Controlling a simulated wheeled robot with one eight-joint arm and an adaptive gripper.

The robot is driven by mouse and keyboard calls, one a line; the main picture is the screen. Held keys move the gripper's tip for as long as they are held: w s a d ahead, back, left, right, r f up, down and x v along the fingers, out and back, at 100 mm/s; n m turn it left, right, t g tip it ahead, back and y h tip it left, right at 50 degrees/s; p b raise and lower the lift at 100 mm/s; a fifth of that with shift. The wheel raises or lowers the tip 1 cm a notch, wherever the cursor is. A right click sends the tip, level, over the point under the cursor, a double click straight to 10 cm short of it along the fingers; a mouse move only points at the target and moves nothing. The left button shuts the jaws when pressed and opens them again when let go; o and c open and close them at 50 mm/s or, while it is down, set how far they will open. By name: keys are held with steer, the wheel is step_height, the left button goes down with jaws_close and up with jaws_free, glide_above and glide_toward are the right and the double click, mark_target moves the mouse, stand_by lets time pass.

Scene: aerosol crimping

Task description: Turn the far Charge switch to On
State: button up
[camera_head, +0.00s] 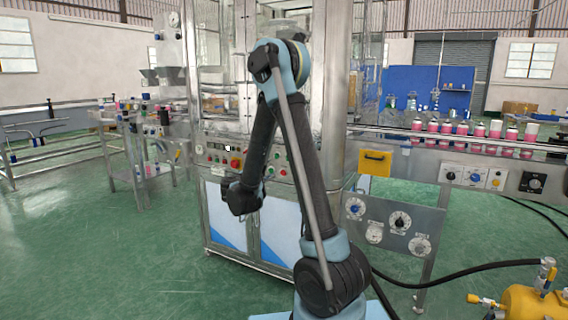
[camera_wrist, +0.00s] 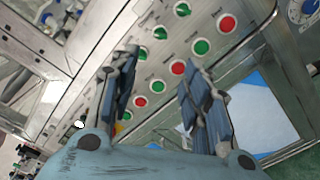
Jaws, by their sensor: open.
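The machine's control panel (camera_wrist: 150,100) fills the middle of the wrist view, tilted, with rows of red and green controls. Two green controls with dark handles, an upper switch (camera_wrist: 182,9) and a lower switch (camera_wrist: 160,33), sit along its upper edge. The labels are too small to read, so I cannot tell which is the far Charge switch or its setting. My gripper (camera_wrist: 160,72) is open and empty, its two dark fingers apart in front of the panel. The fingers hide part of the panel. In the head view, my arm partly covers the panel (camera_head: 215,154).
A conveyor (camera_head: 480,146) with pink-and-white cans runs to the right of the machine. A yellow box (camera_head: 375,162) and a dial panel (camera_head: 388,222) are below it. A yellow tank (camera_head: 533,303) stands at lower right.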

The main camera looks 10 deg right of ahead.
steer(key=x, duration=1.6)
steer(key=shift+w+d, duration=0.2)
steer(key=shift+f, duration=0.1)
jaws_close()
